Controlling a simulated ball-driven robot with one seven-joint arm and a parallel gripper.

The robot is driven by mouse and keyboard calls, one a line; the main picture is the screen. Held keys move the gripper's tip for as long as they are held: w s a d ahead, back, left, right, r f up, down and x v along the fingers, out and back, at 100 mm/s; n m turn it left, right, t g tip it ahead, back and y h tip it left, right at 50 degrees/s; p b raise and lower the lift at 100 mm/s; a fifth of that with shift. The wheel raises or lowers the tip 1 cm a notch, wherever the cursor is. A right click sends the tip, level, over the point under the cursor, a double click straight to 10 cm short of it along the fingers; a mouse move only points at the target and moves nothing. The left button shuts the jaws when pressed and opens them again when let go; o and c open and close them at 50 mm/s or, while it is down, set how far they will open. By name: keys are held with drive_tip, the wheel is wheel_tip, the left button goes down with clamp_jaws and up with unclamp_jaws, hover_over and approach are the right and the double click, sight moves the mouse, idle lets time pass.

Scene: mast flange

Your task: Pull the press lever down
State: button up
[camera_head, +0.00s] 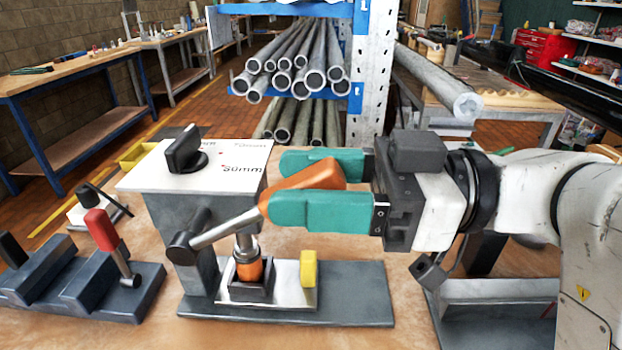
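The press (196,217) is a grey block with a white top plate, standing on a dark base. Its lever (222,229) is a metal rod that slopes up to the right from a dark pivot and ends in an orange handle (314,177). My gripper (300,187) has two green fingers, one on the near side of the handle and one on the far side. The fingers stand apart, with the handle between them. The near finger hides part of the handle, so contact is not clear. An orange piece (249,270) sits under the metal ram (246,246).
A yellow tab (308,268) stands on the press's base plate. A black knob (186,150) sits on the top plate. A dark fixture with a red-handled lever (102,230) is at left. A grey metal stand (497,300) is at right. Pipes (294,68) lie on a rack behind.

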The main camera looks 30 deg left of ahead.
drive_tip(key=v, duration=1)
drive_tip(key=shift+w+d, duration=0.2)
drive_tip(key=shift+d, duration=0.1)
